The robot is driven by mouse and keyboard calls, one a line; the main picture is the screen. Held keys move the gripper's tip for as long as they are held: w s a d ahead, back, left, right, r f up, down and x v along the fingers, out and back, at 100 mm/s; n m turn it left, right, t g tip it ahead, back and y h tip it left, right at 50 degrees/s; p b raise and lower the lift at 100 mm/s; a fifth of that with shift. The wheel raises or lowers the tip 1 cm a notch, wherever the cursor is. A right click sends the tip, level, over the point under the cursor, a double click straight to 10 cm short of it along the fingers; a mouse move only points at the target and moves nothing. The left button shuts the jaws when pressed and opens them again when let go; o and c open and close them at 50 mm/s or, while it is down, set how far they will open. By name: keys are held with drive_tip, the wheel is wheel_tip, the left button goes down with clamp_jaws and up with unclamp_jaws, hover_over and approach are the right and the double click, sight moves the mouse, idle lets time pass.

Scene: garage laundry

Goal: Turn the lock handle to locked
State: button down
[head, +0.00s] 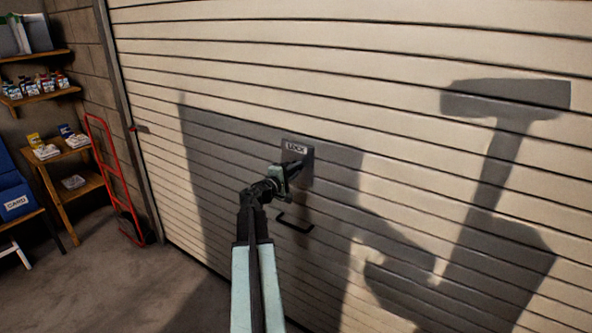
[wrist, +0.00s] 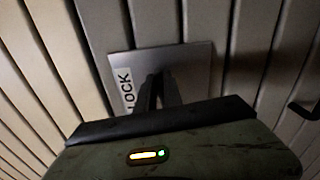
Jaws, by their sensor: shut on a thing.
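The lock plate (head: 297,150) is a grey square with a "LOCK" label, fixed on the roller door. My gripper (head: 292,172) is at the plate, in front of its lower part. In the wrist view the plate (wrist: 190,62) lies straight ahead, and my gripper's dark fingers (wrist: 158,92) reach to it, shut on the lock handle. The handle itself is hidden by the fingers and the gripper body, so I cannot tell which way it points.
The ribbed roller door (head: 400,60) fills most of the view. A dark pull handle (head: 295,226) sits below the plate. A red hand truck (head: 112,170), wooden shelves (head: 40,95) and a blue bin (head: 14,190) stand at the left. The floor (head: 110,285) at lower left is clear.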

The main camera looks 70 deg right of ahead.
drive_tip(key=shift+s+f+m, duration=0.1)
drive_tip(key=shift+f+m, duration=0.15)
drive_tip(key=shift+m, duration=0.35)
drive_tip(key=c, duration=1.5)
unclamp_jaws()
drive_tip(key=v, duration=0.8)
